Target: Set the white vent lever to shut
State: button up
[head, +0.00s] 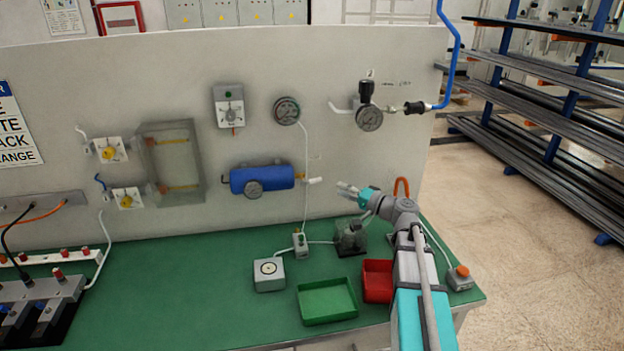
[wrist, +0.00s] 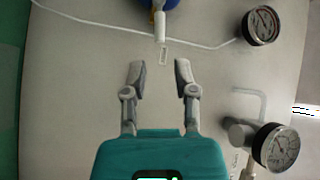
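The white vent lever (head: 315,180) is at the right end of the blue tank (head: 262,180) on the grey panel. It points right, away from the tank and roughly in line with it. In the wrist view the lever (wrist: 160,27) is at the top centre, below the edge of the blue tank (wrist: 172,4). My gripper (head: 346,190) is to the right of the lever and slightly lower in the picture, apart from it. In the wrist view my gripper (wrist: 160,75) is open, with nothing between its fingers, and the lever is beyond the fingertips.
A thin white tube (head: 306,150) runs from a gauge (head: 286,111) down past the lever. A regulator gauge (head: 369,118) is above my gripper. A clear box (head: 350,237), green tray (head: 327,301) and red tray (head: 377,281) stand on the green bench below.

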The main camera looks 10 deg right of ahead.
aim_at(311, 181)
jog(key=x, duration=1.1)
jog(key=shift+w+r, duration=0.1)
grip_shut()
